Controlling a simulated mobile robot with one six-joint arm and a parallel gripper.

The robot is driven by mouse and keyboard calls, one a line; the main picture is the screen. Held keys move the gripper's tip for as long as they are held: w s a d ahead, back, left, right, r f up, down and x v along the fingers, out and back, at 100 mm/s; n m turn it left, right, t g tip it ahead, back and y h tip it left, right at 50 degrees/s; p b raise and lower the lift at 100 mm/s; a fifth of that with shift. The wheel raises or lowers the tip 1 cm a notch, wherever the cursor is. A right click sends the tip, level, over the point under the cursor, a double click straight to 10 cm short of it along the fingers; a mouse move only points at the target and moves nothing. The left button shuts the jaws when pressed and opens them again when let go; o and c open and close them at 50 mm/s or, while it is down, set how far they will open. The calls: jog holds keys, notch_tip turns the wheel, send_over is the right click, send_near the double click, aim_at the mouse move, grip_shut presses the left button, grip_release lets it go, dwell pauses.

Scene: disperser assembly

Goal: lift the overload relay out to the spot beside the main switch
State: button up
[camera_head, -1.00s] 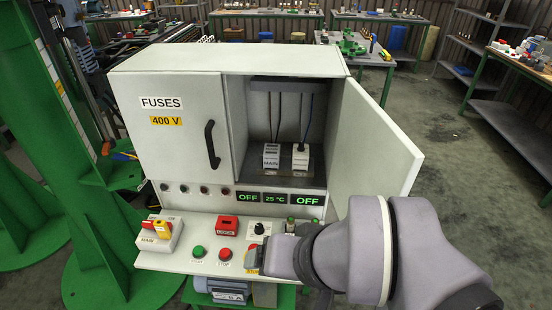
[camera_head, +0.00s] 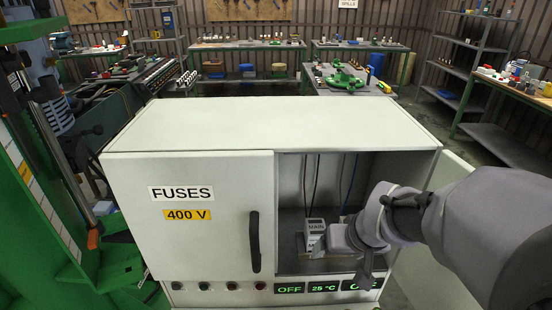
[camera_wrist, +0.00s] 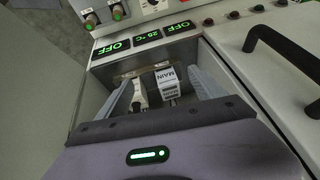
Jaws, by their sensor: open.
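The main switch (camera_head: 315,228), a pale block labelled MAIN, stands inside the open cabinet. It also shows in the wrist view (camera_wrist: 167,82). A second small pale block beside it, which I take as the overload relay (camera_wrist: 140,90), shows in the wrist view next to the left finger. In the head view my gripper hides most or all of it. My gripper (camera_wrist: 163,78) is open, reaching into the cabinet from the front. Both blocks appear between or just beyond its fingers. I cannot tell whether a finger touches either block.
The closed FUSES door (camera_head: 190,235) with its black handle (camera_head: 255,241) borders the opening on the left. The open door (camera_head: 450,178) stands on the right, partly behind my arm. Thin wires hang at the back. Display panels (camera_head: 324,287) line the sill.

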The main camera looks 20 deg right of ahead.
jog(key=d+f+g+h, duration=0.1)
jog(key=d+f, duration=0.6)
jog(key=d, duration=0.2)
jog(key=w+d, duration=0.1)
jog(key=w, duration=0.6)
jog(key=w+d, duration=0.1)
jog(key=w, duration=0.2)
jog(key=shift+w+d+p, duration=0.25)
jog(key=shift+d+p, duration=0.1)
jog(key=shift+p, duration=0.05)
jog(key=b+x, duration=0.1)
jog(key=x, duration=0.4)
jog(key=shift+w+d+b, duration=0.1)
jog(key=shift+w+b, duration=0.3)
jog(key=shift+w, duration=0.05)
jog(key=c, duration=1.6)
jog(key=shift+r, duration=0.1)
grip_shut()
jog(key=shift+r, duration=0.1)
